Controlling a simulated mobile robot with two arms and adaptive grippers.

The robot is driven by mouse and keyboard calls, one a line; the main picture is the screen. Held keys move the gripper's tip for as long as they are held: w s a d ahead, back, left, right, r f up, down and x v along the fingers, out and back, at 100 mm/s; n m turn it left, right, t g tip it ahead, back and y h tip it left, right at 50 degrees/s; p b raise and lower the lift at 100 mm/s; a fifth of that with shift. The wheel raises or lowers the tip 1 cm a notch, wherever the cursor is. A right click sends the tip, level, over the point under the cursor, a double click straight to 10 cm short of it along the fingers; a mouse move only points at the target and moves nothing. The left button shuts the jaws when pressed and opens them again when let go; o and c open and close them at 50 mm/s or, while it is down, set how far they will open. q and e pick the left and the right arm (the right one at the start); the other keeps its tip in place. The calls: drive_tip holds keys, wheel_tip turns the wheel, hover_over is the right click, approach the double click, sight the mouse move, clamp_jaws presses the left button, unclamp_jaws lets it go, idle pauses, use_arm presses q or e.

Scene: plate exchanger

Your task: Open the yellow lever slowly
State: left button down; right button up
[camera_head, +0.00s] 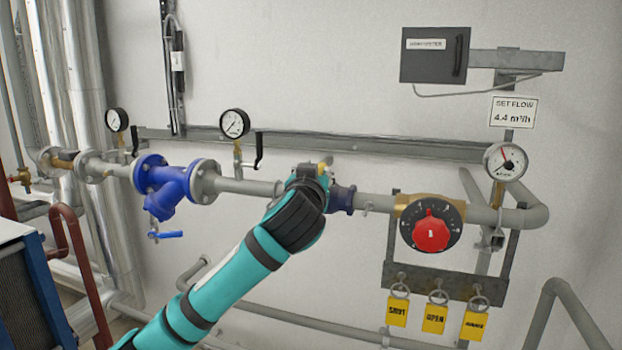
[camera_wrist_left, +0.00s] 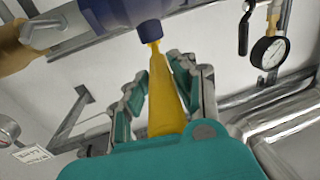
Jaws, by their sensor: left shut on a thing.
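The yellow lever (camera_wrist_left: 162,95) shows in the left wrist view, running from a stem under the blue valve body (camera_wrist_left: 122,12) down between my fingers. In the head view my left arm hides the gripper (camera_head: 310,172) and most of the lever. My right gripper is not in view.
Right along the pipe sit a red dial (camera_head: 431,234) and a flow gauge (camera_head: 505,162) under a "SET FLOW 4.4" sign (camera_head: 513,111). Yellow tags (camera_head: 434,318) hang below. Left are a blue strainer (camera_head: 165,185) and a pressure gauge (camera_head: 234,124) with a black handle.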

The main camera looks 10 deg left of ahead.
use_arm(q)
drive_tip(key=shift+d+r, duration=0.15)
drive_tip(key=shift+d, duration=0.1)
drive_tip(key=c, duration=1.1)
unclamp_jaws()
drive_tip(key=shift+d, duration=0.15)
drive_tip(key=shift+s, duration=0.1)
drive_tip(key=s+d, duration=0.1)
drive_tip(key=s, duration=1)
drive_tip(key=shift+s, duration=0.4)
